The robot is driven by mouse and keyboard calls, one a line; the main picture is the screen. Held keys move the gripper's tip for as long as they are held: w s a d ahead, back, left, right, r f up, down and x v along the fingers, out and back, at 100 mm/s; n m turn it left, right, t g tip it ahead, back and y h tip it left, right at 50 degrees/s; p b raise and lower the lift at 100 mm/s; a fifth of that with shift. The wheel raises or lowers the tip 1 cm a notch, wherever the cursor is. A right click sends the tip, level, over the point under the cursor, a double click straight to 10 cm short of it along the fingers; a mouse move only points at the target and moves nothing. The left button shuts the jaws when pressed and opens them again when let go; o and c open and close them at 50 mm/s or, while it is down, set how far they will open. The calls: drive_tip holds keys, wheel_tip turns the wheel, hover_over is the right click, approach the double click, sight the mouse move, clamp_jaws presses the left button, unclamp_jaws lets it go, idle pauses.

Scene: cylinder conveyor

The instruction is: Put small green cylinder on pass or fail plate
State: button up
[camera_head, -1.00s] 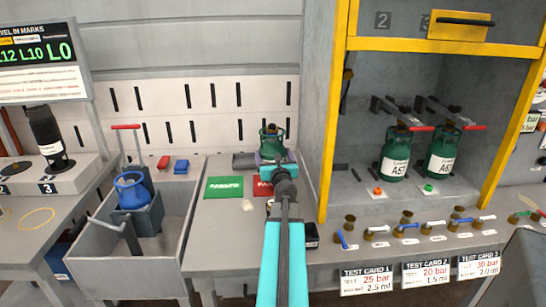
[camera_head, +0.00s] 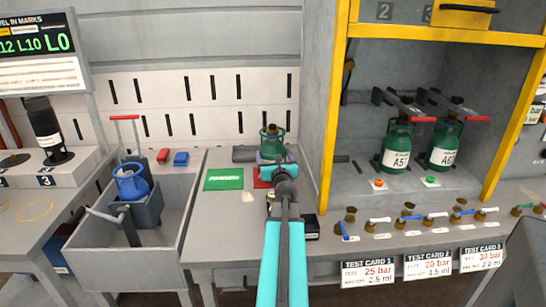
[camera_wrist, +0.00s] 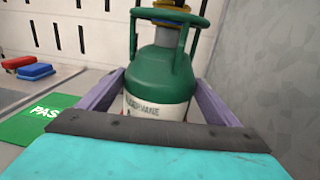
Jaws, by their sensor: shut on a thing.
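The small green cylinder (camera_head: 272,143) has a green body, a collar guard, a brass valve and a white label band. It stands upright between the purple fingers of my gripper (camera_head: 271,157), which is shut on it. The wrist view shows it up close (camera_wrist: 165,75), with a finger on each side; its base is hidden. The green PASSED plate (camera_head: 224,179) lies flat and bare on the bench, left of my gripper. The red plate (camera_head: 261,178) is mostly hidden behind my gripper. I cannot tell whether the cylinder touches anything below.
A grey sink (camera_head: 128,235) with a blue cylinder (camera_head: 131,184) is at left. Red (camera_head: 162,156) and blue (camera_head: 181,158) blocks lie behind it. The yellow-framed booth (camera_head: 328,120) stands close at right, holding two larger green cylinders. Small valves line the bench front.

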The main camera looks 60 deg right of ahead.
drive_tip(key=shift+r, duration=0.15)
drive_tip(key=o, duration=1.6)
drive_tip(key=shift+f, duration=0.2)
drive_tip(key=o, duration=0.4)
drive_tip(key=shift+s+a+r, duration=0.1)
drive_tip(key=shift+a, duration=0.05)
